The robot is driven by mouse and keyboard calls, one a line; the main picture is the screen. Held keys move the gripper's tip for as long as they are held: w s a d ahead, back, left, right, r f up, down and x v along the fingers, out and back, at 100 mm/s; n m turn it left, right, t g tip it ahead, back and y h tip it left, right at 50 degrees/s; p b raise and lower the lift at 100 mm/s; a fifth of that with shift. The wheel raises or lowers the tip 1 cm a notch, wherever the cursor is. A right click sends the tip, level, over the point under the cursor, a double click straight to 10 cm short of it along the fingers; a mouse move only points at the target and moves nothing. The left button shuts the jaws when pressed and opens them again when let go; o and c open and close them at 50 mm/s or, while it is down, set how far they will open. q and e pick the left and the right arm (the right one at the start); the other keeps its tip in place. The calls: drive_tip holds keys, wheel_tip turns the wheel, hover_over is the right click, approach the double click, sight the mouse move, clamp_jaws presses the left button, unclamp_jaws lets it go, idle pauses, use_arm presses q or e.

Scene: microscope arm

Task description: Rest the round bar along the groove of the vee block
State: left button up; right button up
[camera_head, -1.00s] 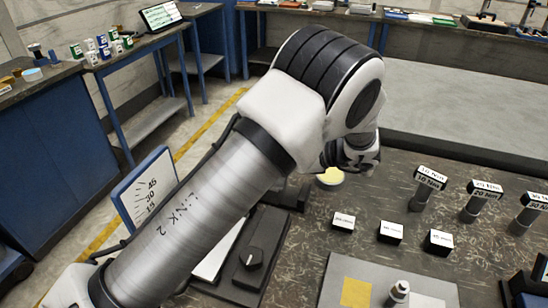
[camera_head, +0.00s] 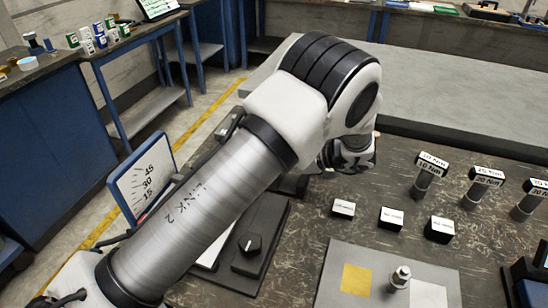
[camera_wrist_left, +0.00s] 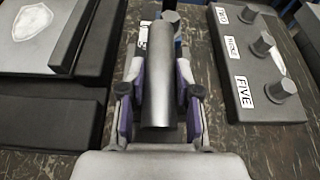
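A dark grey round bar (camera_wrist_left: 160,75) lies lengthwise up the middle of the left wrist view, between the two fingers of my left gripper (camera_wrist_left: 160,107). The fingers with purple pads stand either side of the bar's near end. I cannot tell whether the pads press on it. In the head view my left arm reaches in from the left, and its links hide the gripper and the bar. I cannot make out the vee block with certainty in either view. My right gripper is not in view.
In the wrist view a dark stand with labelled pegs (camera_wrist_left: 262,65) is on the right, and dark blocks (camera_wrist_left: 50,110) are on the left. In the head view, small labelled blocks (camera_head: 391,219) and upright labelled tools (camera_head: 428,178) stand right of my arm. A grey mat (camera_head: 345,255) lies in front.

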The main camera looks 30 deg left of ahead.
use_arm(q)
drive_tip(key=o, duration=0.5)
drive_tip(key=shift+r, duration=0.1)
wheel_tip(320, 180, up, 10)
idle(0.7)
